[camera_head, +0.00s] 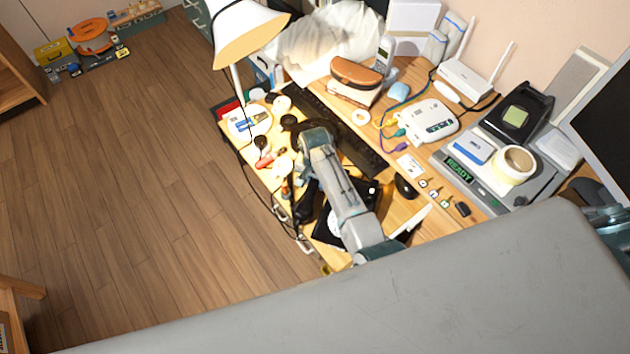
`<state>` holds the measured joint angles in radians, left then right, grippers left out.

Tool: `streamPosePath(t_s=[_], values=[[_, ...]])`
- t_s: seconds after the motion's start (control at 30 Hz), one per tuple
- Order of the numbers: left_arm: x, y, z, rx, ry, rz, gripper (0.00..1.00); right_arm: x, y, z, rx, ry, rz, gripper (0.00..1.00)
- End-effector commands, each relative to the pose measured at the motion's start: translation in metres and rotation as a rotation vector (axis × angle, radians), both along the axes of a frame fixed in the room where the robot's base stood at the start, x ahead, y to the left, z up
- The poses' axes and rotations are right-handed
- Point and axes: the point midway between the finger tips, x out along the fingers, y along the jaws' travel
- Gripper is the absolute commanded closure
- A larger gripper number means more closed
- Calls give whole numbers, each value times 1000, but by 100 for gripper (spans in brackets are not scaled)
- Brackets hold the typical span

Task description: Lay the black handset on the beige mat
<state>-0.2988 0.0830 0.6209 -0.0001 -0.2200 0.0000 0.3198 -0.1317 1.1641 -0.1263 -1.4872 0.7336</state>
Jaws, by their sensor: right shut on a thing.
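My right arm reaches up over the middle of the desk, and its gripper (314,134) is shut on a dark, curved thing (297,130) that looks like the black handset. The arm and gripper hide part of it, and I cannot tell how far above the desk it is. A pale strip along the desk's left side may be the beige mat, but small items cover it and I cannot make out its edges. A black, angular thing (304,203) lies left of my forearm, partly hidden. My left gripper is not in view.
A black keyboard (362,155) lies right of my gripper, with a black mouse (405,187) below it. A white lamp (247,28) stands at the desk's back left. A white router (470,78) and a grey machine (485,180) crowd the right side.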

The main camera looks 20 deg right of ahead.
Motion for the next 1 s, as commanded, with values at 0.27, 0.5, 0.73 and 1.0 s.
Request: streamPosePath(t_s=[0.27, 0.5, 0.73, 1.0], values=[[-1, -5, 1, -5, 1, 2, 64, 1, 0, -8, 1, -2, 0, 100], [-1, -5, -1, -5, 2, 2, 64, 0, 0, -12, 1, -1, 0, 65], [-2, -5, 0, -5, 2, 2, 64, 0, 0, -12, 1, -1, 0, 49], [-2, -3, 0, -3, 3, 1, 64, 1, 0, -2, 1, -3, -1, 49]])
